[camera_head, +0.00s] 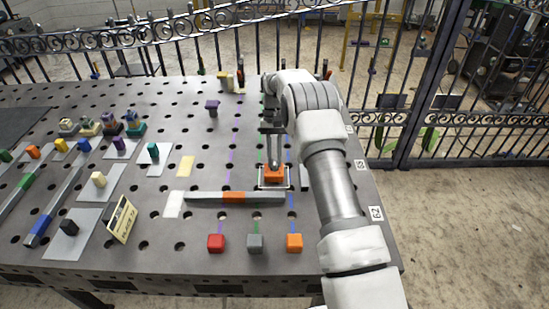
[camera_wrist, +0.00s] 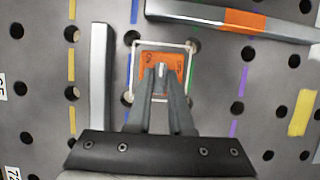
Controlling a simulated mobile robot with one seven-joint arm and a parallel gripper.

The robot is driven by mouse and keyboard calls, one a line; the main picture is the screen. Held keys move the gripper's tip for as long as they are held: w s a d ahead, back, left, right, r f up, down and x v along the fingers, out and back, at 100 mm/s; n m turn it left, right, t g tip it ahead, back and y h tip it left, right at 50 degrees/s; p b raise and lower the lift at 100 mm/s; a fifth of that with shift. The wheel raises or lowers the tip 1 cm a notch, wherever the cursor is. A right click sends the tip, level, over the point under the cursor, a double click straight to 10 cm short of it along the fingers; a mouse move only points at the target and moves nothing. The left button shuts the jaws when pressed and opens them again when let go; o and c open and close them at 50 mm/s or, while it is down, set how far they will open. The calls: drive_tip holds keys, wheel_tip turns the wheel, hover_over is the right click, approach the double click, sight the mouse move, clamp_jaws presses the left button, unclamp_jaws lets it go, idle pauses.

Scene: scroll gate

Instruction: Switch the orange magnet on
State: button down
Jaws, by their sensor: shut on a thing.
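The orange magnet (camera_head: 273,174) is a small orange block on the table, inside a thin white square outline. In the wrist view its orange top (camera_wrist: 176,60) shows dark markings and a small pale piece at the middle. My gripper (camera_wrist: 162,76) reaches down onto this top, with its fingertips close together around the pale piece. The fingers hide part of the magnet's near side. In the head view my gripper (camera_head: 272,163) stands directly above the magnet.
A grey bar with an orange middle (camera_head: 233,197) lies close in front of the magnet. A short grey bar (camera_wrist: 101,75) lies beside it. Red (camera_head: 216,243), grey (camera_head: 255,243) and orange (camera_head: 294,243) cubes stand near the front edge. A black iron fence (camera_head: 180,40) runs behind the table.

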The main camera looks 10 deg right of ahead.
drive_tip(key=c, duration=0.8)
unclamp_jaws()
drive_tip(key=v, duration=0.7)
drive_tip(key=shift+r, duration=0.25)
drive_tip(key=shift+w+r, duration=0.1)
